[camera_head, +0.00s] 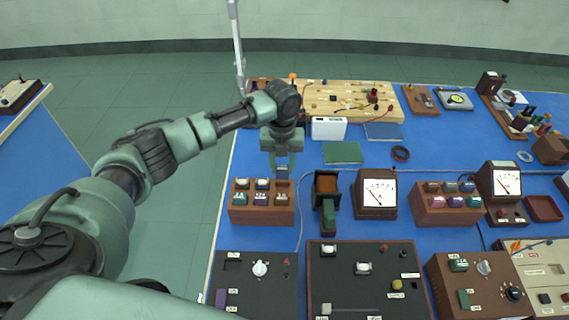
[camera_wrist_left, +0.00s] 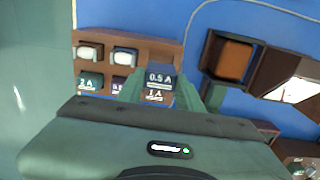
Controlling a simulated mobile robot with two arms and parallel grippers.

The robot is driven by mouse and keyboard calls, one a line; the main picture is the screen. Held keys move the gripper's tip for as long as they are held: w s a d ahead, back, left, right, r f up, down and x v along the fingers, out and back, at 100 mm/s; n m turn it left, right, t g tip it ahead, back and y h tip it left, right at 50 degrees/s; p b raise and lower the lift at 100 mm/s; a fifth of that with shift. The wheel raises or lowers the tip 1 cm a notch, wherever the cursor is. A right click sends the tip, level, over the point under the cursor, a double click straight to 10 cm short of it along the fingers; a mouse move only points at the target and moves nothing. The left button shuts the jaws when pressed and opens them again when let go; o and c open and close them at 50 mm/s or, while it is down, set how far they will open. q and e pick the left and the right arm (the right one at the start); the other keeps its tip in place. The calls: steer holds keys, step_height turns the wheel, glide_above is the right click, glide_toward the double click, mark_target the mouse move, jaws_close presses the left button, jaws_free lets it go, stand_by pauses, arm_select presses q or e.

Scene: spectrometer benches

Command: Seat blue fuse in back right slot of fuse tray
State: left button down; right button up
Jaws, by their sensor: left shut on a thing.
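The blue fuse (camera_wrist_left: 160,77), labelled 0.5 A, is between the fingers of my left gripper (camera_head: 281,160), which is shut on it. It also shows in the head view (camera_head: 281,171), just behind and above the back right part of the brown fuse tray (camera_head: 262,217). Two pale-topped fuses (camera_wrist_left: 107,55) sit in the back left and back middle slots. The front row holds a green fuse (camera_head: 240,198), a purple fuse (camera_head: 261,199) and a brownish 1 A fuse (camera_head: 281,199). My right gripper is not in view.
Right of the tray stand a brown open holder (camera_head: 327,184) with a green block and a meter (camera_head: 376,192). A second fuse tray (camera_head: 447,215) is farther right. Dark panels (camera_head: 255,290) lie in front. Bare blue bench (camera_head: 245,160) shows left of my gripper.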

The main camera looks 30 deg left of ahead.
mark_target(283, 178)
arm_select(q)
steer(key=shift+f+b, duration=1.75)
steer(key=shift+f, duration=0.2)
steer(key=shift+f+b, duration=0.6)
steer(key=shift+f, duration=0.6)
steer(key=c, duration=0.9)
jaws_free()
steer(key=shift+o, duration=0.2)
steer(key=shift+r, duration=0.1)
step_height(283, 178, up, 8)
steer(key=shift+f+b, duration=0.2)
steer(key=shift+b, duration=0.7)
